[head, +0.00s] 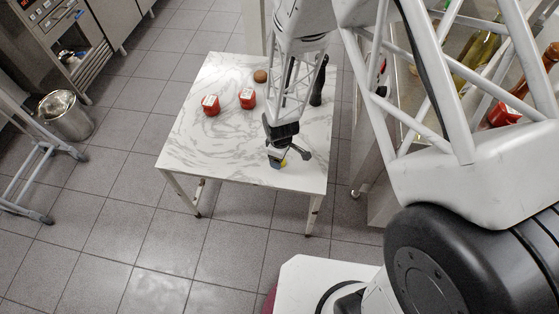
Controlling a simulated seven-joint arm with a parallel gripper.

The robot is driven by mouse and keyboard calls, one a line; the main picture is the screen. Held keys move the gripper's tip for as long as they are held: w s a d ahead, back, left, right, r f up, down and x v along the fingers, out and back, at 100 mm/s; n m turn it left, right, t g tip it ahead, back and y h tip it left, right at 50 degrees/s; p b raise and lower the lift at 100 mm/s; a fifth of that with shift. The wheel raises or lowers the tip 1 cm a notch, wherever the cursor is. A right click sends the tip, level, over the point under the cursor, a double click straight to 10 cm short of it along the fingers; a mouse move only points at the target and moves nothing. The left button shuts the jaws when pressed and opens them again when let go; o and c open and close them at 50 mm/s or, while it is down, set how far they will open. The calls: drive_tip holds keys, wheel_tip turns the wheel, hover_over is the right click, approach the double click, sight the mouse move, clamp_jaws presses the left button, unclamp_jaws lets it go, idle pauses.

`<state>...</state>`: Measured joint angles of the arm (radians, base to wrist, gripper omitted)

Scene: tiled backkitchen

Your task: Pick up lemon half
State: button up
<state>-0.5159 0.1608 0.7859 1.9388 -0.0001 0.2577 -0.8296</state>
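My gripper (287,156) hangs low over the near right part of the white marble-patterned table (205,145). Its dark fingers appear spread, one pointing down and one out to the right. A small yellow patch (283,164), which may be the lemon half, shows at the fingertips, with a bit of blue beside it. It is too small for me to tell its shape, or whether the fingers touch it. I see no other yellow thing on the table top.
Two red containers (211,105) (247,98) and a brown round thing (260,76) stand toward the table's back. A tall dark object (318,85) stands at the right edge, partly behind my arm. The table's front left is clear. A metal bin (66,116) stands on the floor at left.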

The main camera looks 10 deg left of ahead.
drive_tip(key=shift+f, duration=1.5)
drive_tip(key=c, duration=1)
drive_tip(key=shift+r, duration=0.1)
drive_tip(key=shift+r, duration=0.65)
drive_tip(key=shift+s+d+r, duration=0.15)
drive_tip(key=shift+s+r, duration=0.1)
drive_tip(key=shift+r, duration=0.3)
drive_tip(key=shift+s+d+r, duration=0.15)
drive_tip(key=shift+s+r, duration=0.1)
drive_tip(key=shift+r, duration=0.3)
drive_tip(key=s+d+r, duration=0.1)
drive_tip(key=s+d, duration=0.6)
drive_tip(key=s, duration=0.6)
drive_tip(key=shift+r, duration=0.15)
